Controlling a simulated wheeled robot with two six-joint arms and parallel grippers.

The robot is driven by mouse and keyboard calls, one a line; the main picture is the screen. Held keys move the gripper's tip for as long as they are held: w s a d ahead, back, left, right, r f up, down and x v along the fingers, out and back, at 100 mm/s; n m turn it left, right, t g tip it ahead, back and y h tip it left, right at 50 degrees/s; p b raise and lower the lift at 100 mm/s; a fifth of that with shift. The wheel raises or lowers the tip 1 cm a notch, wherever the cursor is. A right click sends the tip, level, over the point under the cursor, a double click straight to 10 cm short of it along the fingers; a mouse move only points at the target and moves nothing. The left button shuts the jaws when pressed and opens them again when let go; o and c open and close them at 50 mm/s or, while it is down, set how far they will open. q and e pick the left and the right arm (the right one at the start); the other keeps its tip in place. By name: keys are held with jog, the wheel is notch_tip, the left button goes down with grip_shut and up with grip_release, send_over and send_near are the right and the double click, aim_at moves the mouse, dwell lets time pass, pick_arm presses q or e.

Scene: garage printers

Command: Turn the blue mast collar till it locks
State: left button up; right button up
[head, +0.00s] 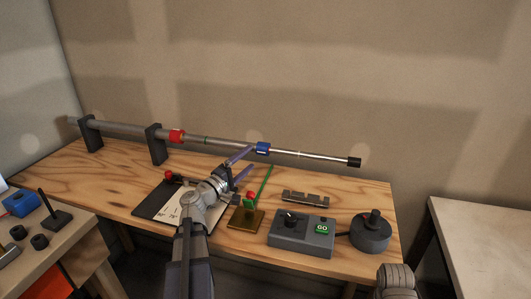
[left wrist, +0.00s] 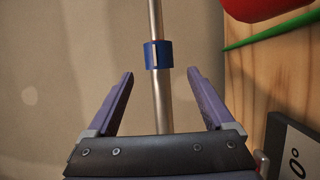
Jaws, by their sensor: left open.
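The blue mast collar (head: 263,148) sits around a long silver mast (head: 312,154) that runs nearly level above the bench. In the left wrist view the collar (left wrist: 159,55) has a pale vertical mark. My left gripper (head: 252,159) is open beside the mast, close to the collar. In the left wrist view the two purple fingers stand on either side of the mast, and the collar is just beyond the fingertips (left wrist: 161,72), apart from both. A grey part of my right arm shows at the lower right; its gripper is not visible.
A red collar (head: 177,136) is on the mast farther left, near two dark supports (head: 156,145). A green rod on a brass base (head: 246,219), a grey GO box (head: 302,237) and a round dark device (head: 371,232) stand on the bench. A wall rises behind.

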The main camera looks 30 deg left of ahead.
aim_at(256, 152)
pick_arm(q)
jog(key=shift+p+x, duration=0.6)
jog(key=shift+x, duration=3.3)
jog(key=c, duration=1.3)
